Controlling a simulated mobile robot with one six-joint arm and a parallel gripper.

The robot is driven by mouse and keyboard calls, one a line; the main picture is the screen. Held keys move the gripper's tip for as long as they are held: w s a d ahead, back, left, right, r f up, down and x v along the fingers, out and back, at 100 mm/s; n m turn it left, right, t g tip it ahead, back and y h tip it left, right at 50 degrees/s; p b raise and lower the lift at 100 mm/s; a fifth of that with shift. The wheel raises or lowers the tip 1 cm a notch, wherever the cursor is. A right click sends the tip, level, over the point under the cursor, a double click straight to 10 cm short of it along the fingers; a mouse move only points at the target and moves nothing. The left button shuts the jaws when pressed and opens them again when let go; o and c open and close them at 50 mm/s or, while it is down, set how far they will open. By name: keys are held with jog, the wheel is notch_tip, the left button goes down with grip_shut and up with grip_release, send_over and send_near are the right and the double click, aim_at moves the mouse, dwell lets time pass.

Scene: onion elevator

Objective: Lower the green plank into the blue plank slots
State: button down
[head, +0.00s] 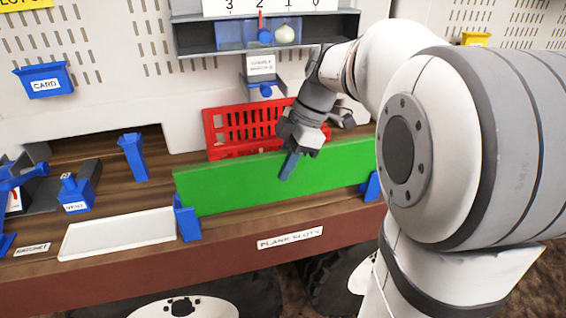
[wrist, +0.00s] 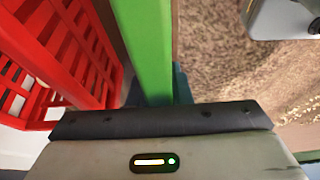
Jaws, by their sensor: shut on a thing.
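The long green plank (head: 240,182) stands on edge along the front of the workbench, above the label "PLANK SLOTS". A blue plank slot (head: 187,220) is at the plank's left end, and another blue slot (head: 371,187) is near its right part. The plank's left end appears at the left slot; I cannot tell how deep it sits. My gripper (head: 288,167) is shut on the plank's upper edge near its middle, with one finger down the front face. In the wrist view the green plank (wrist: 145,45) runs straight away from my gripper. My arm hides the plank's right end.
A red basket (head: 225,132) stands close behind the plank. A white tray (head: 117,233) lies left of the left slot. A blue post (head: 132,157) stands farther back on the wooden bench. A shelf (head: 190,37) holding an onion (head: 284,34) is above.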

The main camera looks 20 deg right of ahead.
jog(key=shift+f+b, duration=2.1)
jog(key=shift+f, duration=0.45)
jog(key=c, duration=1.2)
grip_release()
jog(key=shift+c, duration=0.2)
